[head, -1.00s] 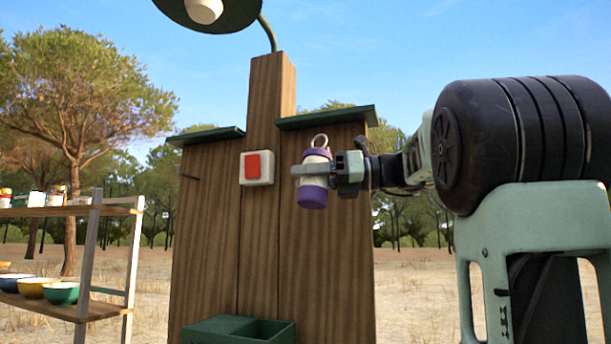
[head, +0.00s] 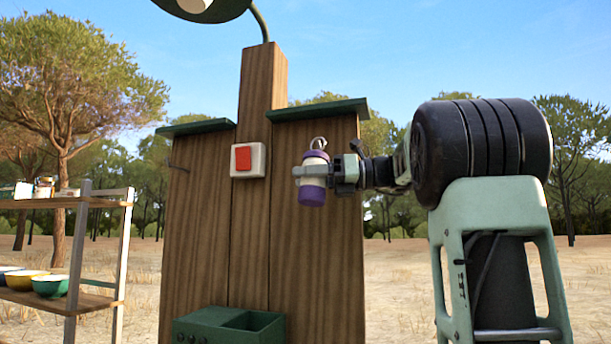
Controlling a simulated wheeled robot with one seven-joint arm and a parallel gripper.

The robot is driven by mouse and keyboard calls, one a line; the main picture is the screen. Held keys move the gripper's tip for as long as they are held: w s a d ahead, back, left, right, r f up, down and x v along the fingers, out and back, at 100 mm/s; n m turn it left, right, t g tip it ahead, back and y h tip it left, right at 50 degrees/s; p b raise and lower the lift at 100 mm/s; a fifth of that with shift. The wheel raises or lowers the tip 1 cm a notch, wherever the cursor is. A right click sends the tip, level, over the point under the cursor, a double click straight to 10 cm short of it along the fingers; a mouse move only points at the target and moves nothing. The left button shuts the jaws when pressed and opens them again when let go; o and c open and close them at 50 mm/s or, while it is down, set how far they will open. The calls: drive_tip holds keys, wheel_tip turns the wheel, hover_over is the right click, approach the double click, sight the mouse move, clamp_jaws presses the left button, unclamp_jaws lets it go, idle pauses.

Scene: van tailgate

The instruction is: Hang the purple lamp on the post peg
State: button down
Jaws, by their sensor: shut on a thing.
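The purple lamp (head: 312,196) has a white middle, purple ends and a metal ring on top. My gripper (head: 312,172) is shut around its middle and holds it upright in the air, in front of the right wooden panel. The wooden post (head: 263,95) stands between two panels, left of my gripper. A thin dark peg (head: 179,168) sticks out at the left panel's upper left edge, well left of the lamp. Nothing hangs on that peg. Whether another peg is hidden behind my gripper I cannot tell.
A red switch on a white plate (head: 248,160) is on the post. A green box (head: 228,325) sits low in front. A lamp shade (head: 205,8) overhangs the top. Shelves (head: 95,303) with bowls and jars stand at left. Open air lies between lamp and peg.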

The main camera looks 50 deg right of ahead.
drive_tip(key=shift+w+d+f, duration=0.2)
drive_tip(key=shift+w+d, duration=0.05)
drive_tip(key=shift+d, duration=0.4)
drive_tip(key=shift+w+d+f, duration=0.2)
drive_tip(key=shift+d+f, duration=0.25)
drive_tip(key=shift+f, duration=0.25)
drive_tip(key=c, duration=0.6)
unclamp_jaws()
drive_tip(key=b+v, duration=0.4)
drive_tip(key=v, duration=1.3)
drive_tip(key=shift+s, duration=0.25)
